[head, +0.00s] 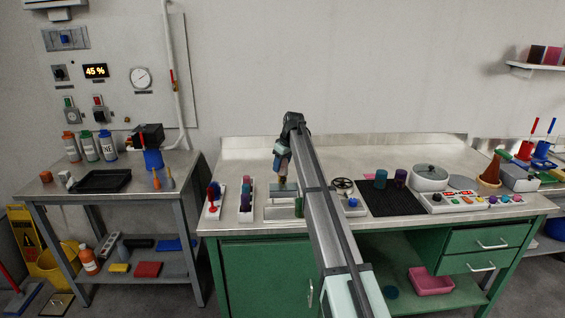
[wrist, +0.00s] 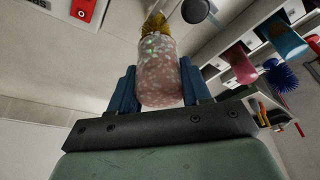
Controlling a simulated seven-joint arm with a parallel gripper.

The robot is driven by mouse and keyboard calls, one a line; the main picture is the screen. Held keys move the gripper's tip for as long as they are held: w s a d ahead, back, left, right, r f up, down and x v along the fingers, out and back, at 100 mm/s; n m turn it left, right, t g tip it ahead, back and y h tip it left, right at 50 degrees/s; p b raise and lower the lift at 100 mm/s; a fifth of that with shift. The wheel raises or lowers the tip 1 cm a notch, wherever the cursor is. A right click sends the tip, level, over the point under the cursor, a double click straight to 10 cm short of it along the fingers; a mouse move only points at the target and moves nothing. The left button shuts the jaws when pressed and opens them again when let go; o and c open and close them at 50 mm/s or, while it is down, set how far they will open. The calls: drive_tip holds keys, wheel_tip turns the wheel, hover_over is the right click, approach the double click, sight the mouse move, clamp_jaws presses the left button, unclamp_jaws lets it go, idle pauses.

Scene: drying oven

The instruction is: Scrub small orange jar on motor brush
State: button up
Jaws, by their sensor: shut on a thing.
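My gripper (head: 283,160) hangs above the left middle of the bench in the head view. In the wrist view its two blue fingers (wrist: 158,78) are shut on a small, see-through, pinkish-orange jar (wrist: 160,60). White specks and a few green spots cover the jar. A yellow, bristly-looking piece (wrist: 154,24), perhaps the motor brush, shows at the jar's far end. I cannot tell whether they touch. In the head view a grey block-like stand (head: 281,211) is below my gripper, partly hidden by my arm.
White racks with coloured items (head: 246,205) stand left of my gripper. To the right are a small handwheel (head: 343,184), a black mat (head: 388,203) with two jars, a round white device (head: 429,177) and a button panel (head: 470,202). The bench's back strip is clear.

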sight(281, 170)
drive_tip(key=shift+f, duration=2.25)
drive_tip(key=shift+r, duration=0.2)
drive_tip(key=shift+r, duration=0.45)
drive_tip(key=shift+r, duration=0.1)
idle(1.2)
drive_tip(key=shift+r, duration=3.25)
drive_tip(key=shift+a, duration=0.15)
